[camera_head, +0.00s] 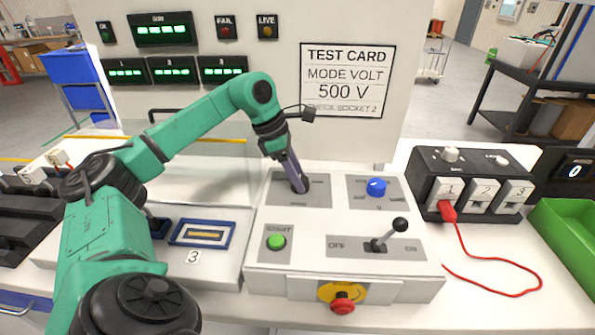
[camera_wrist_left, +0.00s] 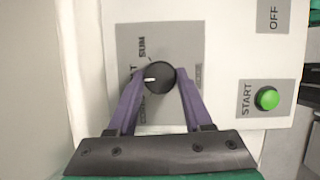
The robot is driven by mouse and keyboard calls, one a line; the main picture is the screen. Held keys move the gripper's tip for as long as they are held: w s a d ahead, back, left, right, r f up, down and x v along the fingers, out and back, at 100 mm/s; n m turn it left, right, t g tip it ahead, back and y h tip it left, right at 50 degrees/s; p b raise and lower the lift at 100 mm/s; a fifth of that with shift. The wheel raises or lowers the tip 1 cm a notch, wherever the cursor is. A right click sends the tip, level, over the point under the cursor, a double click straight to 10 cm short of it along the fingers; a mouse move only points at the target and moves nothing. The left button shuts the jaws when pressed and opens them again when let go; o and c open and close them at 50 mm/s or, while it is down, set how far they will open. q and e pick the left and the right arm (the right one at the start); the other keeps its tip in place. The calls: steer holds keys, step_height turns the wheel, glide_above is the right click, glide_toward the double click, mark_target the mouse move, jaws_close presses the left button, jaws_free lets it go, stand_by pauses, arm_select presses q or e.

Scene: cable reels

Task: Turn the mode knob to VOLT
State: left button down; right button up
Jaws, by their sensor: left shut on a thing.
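The mode knob (camera_wrist_left: 160,77) is a round black knob with a white pointer mark, on a grey plate (camera_wrist_left: 125,40) of the white console. My left gripper (camera_wrist_left: 158,88) is shut on the knob, with a purple finger on each side of it in the left wrist view. In the head view the gripper (camera_head: 298,186) reaches down to the plate and hides the knob. In the wrist view the pointer points left, toward a label ending in T that a finger partly covers. The label SUM stands above it. My right gripper is not in view.
A blue knob (camera_head: 376,187), a lever (camera_head: 388,238), a green START button (camera_head: 276,242) and a red stop button (camera_head: 342,302) share the console. A test card (camera_head: 347,80) reads MODE VOLT, 500 V. A red cable (camera_head: 500,291) leads from a socket box (camera_head: 470,180) at right.

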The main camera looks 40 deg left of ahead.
arm_select(q)
steer(key=shift+m, duration=0.4)
steer(key=shift+c, duration=1.6)
jaws_free()
steer(key=p+v, duration=0.3)
steer(key=v, duration=1.1)
steer(key=shift+a+r, duration=0.25)
steer(key=shift+r, duration=0.05)
steer(key=shift+w, duration=0.15)
